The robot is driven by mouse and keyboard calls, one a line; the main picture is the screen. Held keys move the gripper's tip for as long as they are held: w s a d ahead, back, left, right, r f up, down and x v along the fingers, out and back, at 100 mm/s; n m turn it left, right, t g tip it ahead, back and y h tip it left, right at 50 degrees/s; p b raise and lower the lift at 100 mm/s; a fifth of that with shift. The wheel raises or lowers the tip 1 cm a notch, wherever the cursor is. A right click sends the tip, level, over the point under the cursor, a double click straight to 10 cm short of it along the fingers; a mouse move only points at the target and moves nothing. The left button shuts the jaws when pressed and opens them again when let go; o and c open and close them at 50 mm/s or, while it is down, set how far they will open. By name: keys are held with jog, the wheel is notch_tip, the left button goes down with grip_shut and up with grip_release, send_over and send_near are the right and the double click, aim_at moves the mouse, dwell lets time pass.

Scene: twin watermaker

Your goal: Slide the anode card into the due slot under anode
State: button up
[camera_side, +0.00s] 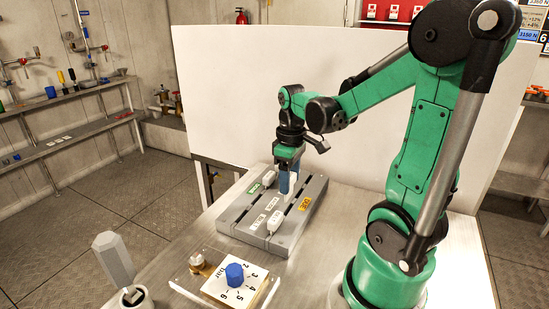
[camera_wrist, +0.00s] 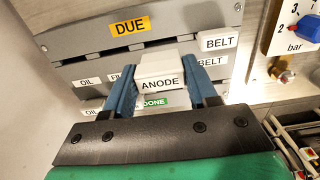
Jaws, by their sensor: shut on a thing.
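The anode card (camera_wrist: 167,66) is a white block with a white ANODE label, between the two blue fingers of my gripper (camera_wrist: 164,76) in the wrist view. My gripper is shut on it, over the grey slotted board. In the side view my gripper (camera_side: 287,182) points down at the board (camera_side: 232,215), and its fingers mostly hide the card. An orange DUE plate (camera_wrist: 130,28) is on the board beyond the card in the wrist view. A green DONE plate (camera_wrist: 152,102) is nearer, partly hidden. I cannot tell whether the card is touching a slot.
A white BELT card (camera_wrist: 221,42) sits on the board to the right in the wrist view. Other white cards (camera_side: 268,178) stand in the board. A panel with a blue knob (camera_side: 235,273) lies in front of it. A grey handle (camera_side: 114,262) stands at the left.

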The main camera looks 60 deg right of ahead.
aim_at(289, 197)
jog(key=shift+f, duration=0.9)
jog(key=shift+f, duration=1.85)
dwell(0.4)
jog(key=o, duration=1.2)
jog(key=shift+r, duration=0.15)
jog(key=shift+r, duration=2.65)
jog(key=w+a+r+t, duration=0.2)
jog(key=a+t, duration=0.1)
jog(key=a, duration=0.4)
jog(key=w+a+r+t, duration=0.2)
jog(key=a+t, duration=0.2)
jog(key=a, duration=0.4)
jog(key=shift+w+a+r, duration=0.15)
jog(key=shift+w+r, duration=0.15)
jog(key=shift+w, duration=0.05)
